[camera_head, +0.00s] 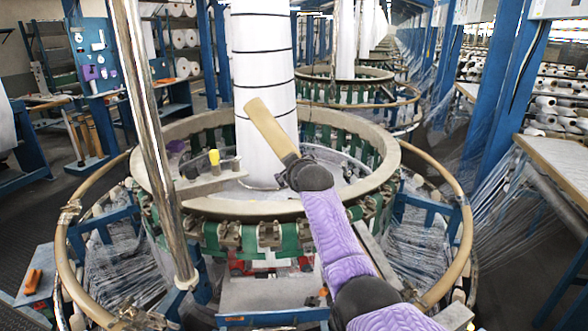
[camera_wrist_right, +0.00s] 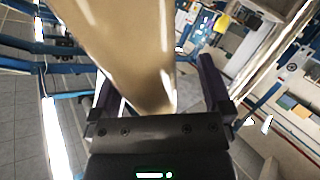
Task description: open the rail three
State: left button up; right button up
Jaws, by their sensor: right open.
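My right gripper (camera_head: 292,164) reaches up from the bottom right over the loom's inner ring (camera_head: 390,165). A flat tan rail piece (camera_head: 266,125) extends from it up and left, in front of the white fabric column (camera_head: 262,60). In the right wrist view the tan piece (camera_wrist_right: 125,45) runs between the two spread fingers. The gripper is open around it; I cannot tell whether a finger touches it. A tan outer rail (camera_head: 462,215) circles the loom at left and right. I cannot tell which segment is rail three. My left gripper is not in view.
A shiny metal post (camera_head: 145,130) stands at the left front of the loom. A yellow-topped part (camera_head: 214,160) sits on the inner ring's crossbar. Threads fan out at right beside a table (camera_head: 560,165). An orange-handled tool (camera_head: 33,281) lies at left.

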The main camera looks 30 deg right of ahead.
jog(key=b+v, duration=0.1)
jog(key=v, duration=0.8)
jog(key=shift+s, duration=0.4)
jog(key=shift+r, duration=0.1)
